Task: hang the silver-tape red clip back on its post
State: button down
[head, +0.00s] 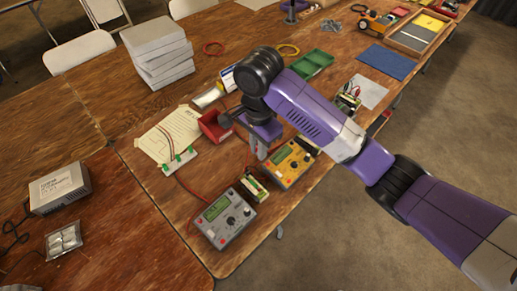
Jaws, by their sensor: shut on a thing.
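My gripper (262,152) points down over the table, just left of the yellow charger (288,164). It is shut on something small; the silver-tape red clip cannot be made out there. A white stand with green posts (179,161) is to the left of my gripper, beside a paper sheet. A red lead (190,190) runs from near the stand to the grey charger (223,218). Which post belongs to the clip cannot be told at this size.
A red bin (215,125) is close to the left of my gripper. A small battery pack (254,188) lies between the chargers. A green tray (311,64) and blue mat (387,62) lie farther back. White boxes (158,50) are stacked at the back left.

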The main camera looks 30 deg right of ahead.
dwell(0.3)
jog(key=s+a, duration=0.2)
jog(key=a, duration=2)
jog(key=b, duration=0.3)
send_over(198, 218)
notch_tip(198, 218, down, 11)
jog(key=shift+r, duration=0.1)
jog(key=shift+f, duration=0.4)
jog(key=shift+f, duration=0.15)
jog(key=shift+f+b, duration=1.15)
jog(key=shift+f, duration=2.2)
jog(key=shift+p, duration=0.4)
jog(key=shift+f+p, duration=0.2)
jog(key=shift+p, duration=0.4)
